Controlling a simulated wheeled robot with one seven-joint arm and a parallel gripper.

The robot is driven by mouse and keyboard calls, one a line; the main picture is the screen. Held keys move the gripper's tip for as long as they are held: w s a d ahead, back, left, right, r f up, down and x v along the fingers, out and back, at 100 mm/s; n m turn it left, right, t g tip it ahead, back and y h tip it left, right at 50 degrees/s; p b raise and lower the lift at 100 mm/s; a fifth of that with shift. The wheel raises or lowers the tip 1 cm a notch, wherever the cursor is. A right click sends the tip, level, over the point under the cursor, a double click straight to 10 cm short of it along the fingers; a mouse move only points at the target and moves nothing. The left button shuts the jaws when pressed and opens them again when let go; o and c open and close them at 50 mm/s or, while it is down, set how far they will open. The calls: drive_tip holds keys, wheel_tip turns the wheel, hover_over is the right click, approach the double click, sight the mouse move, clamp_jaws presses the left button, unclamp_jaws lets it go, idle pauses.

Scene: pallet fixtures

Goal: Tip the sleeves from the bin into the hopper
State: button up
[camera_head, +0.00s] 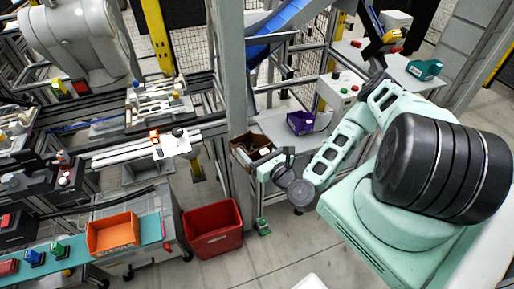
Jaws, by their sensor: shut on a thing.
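A brown bin (241,142) with small pale and dark pieces inside, perhaps the sleeves, is left of the arm's end, beside a grey post. My gripper (265,165) is at the bin's right front side and appears shut on its wall; the fingertips are small and partly hidden by the wrist. The bin looks roughly upright, with pieces still inside. Which thing is the hopper is not clear. A large red open container (213,247) stands on the floor below and left of the bin.
An orange bin (112,250) sits on a teal-topped bench at lower left. A purple bin (300,122) stands on a shelf behind the gripper. A grey post (232,90) rises close to the brown bin. Floor between the red container and my base is mostly clear.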

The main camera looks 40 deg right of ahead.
wheel_tip(320, 180, up, 4)
drive_tip(key=p, duration=0.3)
drive_tip(key=shift+s+r, duration=0.1)
drive_tip(key=shift+r, duration=0.1)
